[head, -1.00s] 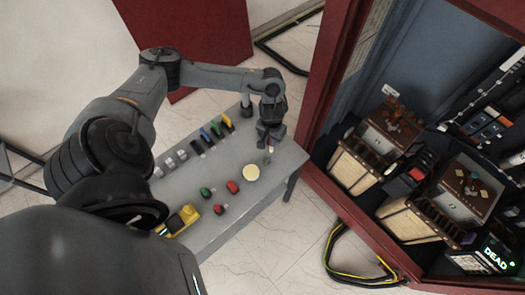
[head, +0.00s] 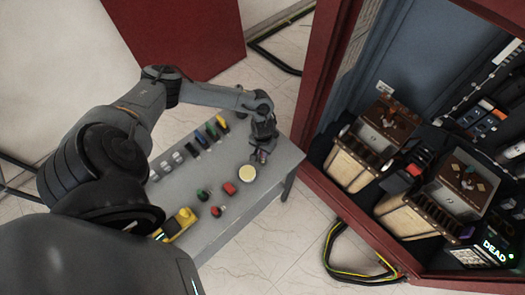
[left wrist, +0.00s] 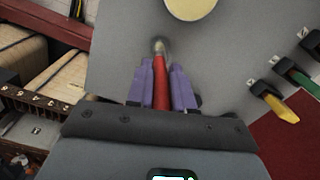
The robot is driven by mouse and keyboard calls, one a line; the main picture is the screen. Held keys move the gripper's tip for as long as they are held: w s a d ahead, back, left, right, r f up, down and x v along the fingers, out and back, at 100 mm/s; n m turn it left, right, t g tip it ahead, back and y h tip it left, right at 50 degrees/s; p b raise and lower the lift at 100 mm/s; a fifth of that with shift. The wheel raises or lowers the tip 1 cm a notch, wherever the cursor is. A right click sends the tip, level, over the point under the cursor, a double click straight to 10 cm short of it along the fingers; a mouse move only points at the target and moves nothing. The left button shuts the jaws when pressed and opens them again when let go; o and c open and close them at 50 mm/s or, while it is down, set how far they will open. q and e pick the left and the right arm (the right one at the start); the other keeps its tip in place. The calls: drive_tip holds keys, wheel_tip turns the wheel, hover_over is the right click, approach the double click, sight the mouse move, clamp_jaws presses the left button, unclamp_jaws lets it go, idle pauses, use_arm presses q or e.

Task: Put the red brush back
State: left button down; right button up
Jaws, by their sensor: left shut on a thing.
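The red brush (left wrist: 161,88) is between the purple fingers of my left gripper (left wrist: 162,85) in the left wrist view. The fingers are shut on its red handle, and its pale bristle tip (left wrist: 160,47) points away from the gripper, over the grey table top. In the head view my left gripper (head: 261,155) is low over the table's right end, just beyond the round cream disc (head: 247,174). I cannot tell there whether the brush touches the table. My right gripper is not in view.
The grey table (head: 225,232) holds a row of coloured-handled tools (head: 205,136) along its far edge, red and green pieces, and a yellow tool (head: 178,224). An open red cabinet (head: 322,75) with transformer parts stands to the right. Cables (head: 345,257) lie on the floor.

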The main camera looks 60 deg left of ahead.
use_arm(q)
drive_tip(key=shift+f, duration=0.1)
drive_tip(key=c, duration=1)
unclamp_jaws()
wheel_tip(320, 180, up, 12)
drive_tip(key=shift+w+f+p, duration=0.1)
drive_tip(key=shift+f+p, duration=0.1)
drive_tip(key=shift+p, duration=0.45)
drive_tip(key=w+d+r+m+t+h, duration=0.1)
drive_tip(key=w+d+m+t+h, duration=0.2)
drive_tip(key=d, duration=1)
drive_tip(key=d+r+m+t, duration=0.1)
drive_tip(key=d+m+t, duration=0.3)
drive_tip(key=d, duration=1)
drive_tip(key=s+a+r+g+y, duration=0.1)
drive_tip(key=s+a+r, duration=0.1)
drive_tip(key=s, duration=0.3)
drive_tip(key=s+a+r+m+g+y, duration=0.1)
drive_tip(key=s+a+r+g, duration=0.1)
drive_tip(key=s+a, duration=0.2)
drive_tip(key=shift+s+a+r+y, duration=0.15)
drive_tip(key=shift+s+a+y, duration=0.2)
drive_tip(key=shift+s, duration=0.9)
